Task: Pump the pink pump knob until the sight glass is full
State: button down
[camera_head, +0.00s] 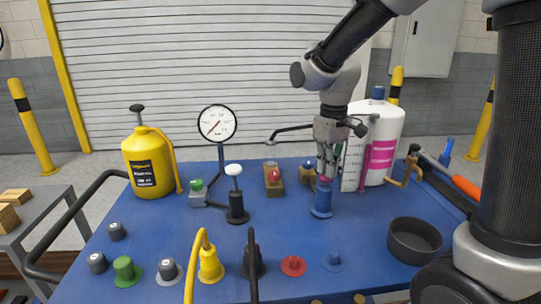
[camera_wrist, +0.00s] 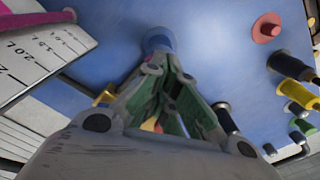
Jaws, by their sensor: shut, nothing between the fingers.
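A blue pump body (camera_head: 322,204) stands on the blue table right of centre; its blue top also shows in the wrist view (camera_wrist: 158,38). My gripper (camera_head: 327,176) is shut and empty, pointing down directly above this pump. In the wrist view its fingers (camera_wrist: 163,62) meet in front of the pump. A small pinkish-red bit shows at the fingertips in the head view, perhaps the pink knob; the fingers mostly hide it, and I cannot tell whether they touch it. A graduated white scale (camera_head: 352,163) stands beside the white tank (camera_head: 388,130); its fill level is unclear.
A black pump with a white knob (camera_head: 233,170) and a pressure gauge (camera_head: 217,124) stand left of my gripper. A yellow canister (camera_head: 148,162) is farther left. A black bowl (camera_head: 414,241) sits at right. Several caps and hoses crowd the front.

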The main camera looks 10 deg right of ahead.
jog(key=shift+r, duration=2.5)
dwell(1.5)
jog(key=shift+f, duration=0.1)
dwell(1.1)
jog(key=shift+r, duration=0.25)
